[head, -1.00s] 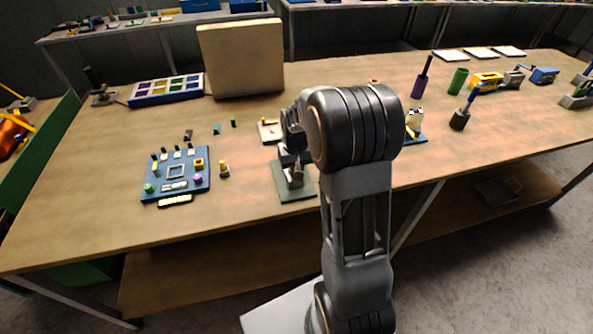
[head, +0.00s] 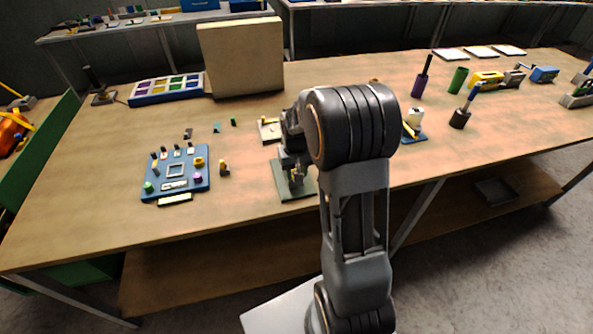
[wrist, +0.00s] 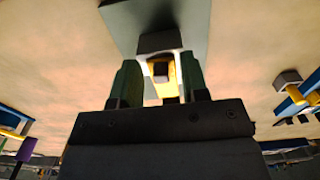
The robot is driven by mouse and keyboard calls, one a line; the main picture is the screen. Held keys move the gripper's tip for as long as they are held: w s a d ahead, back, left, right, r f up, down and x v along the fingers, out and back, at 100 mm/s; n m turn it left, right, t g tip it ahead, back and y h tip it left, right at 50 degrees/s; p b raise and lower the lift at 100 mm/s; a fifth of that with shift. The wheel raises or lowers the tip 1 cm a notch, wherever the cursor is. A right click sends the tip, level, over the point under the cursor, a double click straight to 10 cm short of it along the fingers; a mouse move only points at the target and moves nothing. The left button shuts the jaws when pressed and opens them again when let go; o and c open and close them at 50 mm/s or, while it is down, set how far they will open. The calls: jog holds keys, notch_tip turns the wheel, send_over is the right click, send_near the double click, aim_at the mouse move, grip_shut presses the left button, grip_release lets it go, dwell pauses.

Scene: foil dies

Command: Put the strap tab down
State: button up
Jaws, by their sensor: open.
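My gripper (wrist: 158,78) is open in the wrist view, one green finger on each side of a yellow piece with a dark block on it (wrist: 162,88). This piece may be the strap tab; I cannot tell for sure. There are bright gaps between it and the fingers. A grey-green plate (wrist: 125,18) lies beyond it, with a dark block at its edge. In the head view my gripper (head: 296,178) is low over the same plate (head: 290,192), near the table's front edge. My own arm hides part of this area, and the yellow piece is too small to make out there.
A blue board (head: 150,193) with several small parts is left of the plate, and a small yellow-and-dark peg (head: 224,169) stands between them. A beige upright panel (head: 240,57) and a blue compartment tray (head: 140,101) are behind. The left front tabletop is clear.

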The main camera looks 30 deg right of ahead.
jog(key=shift+r, duration=0.1)
notch_tip(320, 180, up, 10)
jog(key=s+a+r+n+t, duration=0.1)
jog(key=s+a, duration=0.3)
jog(key=s, duration=0.4)
jog(key=s+a+r+n+t, duration=0.1)
jog(key=s+a+t, duration=0.2)
jog(key=s+a, duration=0.2)
jog(key=s, duration=0.3)
jog(key=shift+a+r, duration=0.15)
jog(key=shift+r, duration=0.25)
